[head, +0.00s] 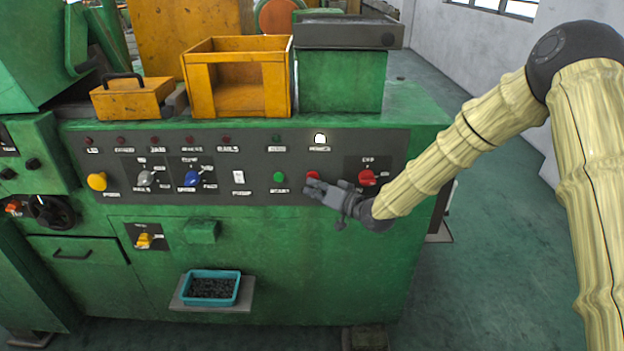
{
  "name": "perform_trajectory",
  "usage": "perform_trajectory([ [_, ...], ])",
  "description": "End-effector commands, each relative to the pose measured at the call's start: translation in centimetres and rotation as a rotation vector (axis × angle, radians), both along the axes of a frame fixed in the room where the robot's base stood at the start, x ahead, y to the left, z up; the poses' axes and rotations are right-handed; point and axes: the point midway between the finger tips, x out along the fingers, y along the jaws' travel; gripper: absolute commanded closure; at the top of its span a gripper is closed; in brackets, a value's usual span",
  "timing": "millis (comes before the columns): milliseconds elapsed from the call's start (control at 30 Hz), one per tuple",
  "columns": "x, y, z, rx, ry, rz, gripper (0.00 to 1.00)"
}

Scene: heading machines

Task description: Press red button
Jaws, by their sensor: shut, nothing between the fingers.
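A red button (312,175) sits on the dark control panel (225,196) of the green machine, to the right of a green button (279,177). My gripper (309,187) is shut and empty, its tips right at the lower edge of the red button in the head view. The fingers cover part of the button, so I cannot tell whether they touch it.
A yellow button (97,181), grey knob (146,178), blue knob (192,178) and white switch (238,177) line the panel leftward. A white lamp (320,138) glows above. A blue tray (210,288) sits on a low shelf. Floor at right is clear.

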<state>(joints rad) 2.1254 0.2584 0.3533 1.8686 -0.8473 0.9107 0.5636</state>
Motion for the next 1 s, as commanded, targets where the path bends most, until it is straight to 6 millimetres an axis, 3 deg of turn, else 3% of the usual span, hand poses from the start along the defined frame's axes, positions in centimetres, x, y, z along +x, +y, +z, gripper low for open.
perform_trajectory([
  [367, -0.4, 0.0, 0.0, 0.000, 0.000, 0.000, 1.00],
  [1000, -5.0, 0.0, 0.0, 0.000, 0.002, 0.000, 1.00],
])
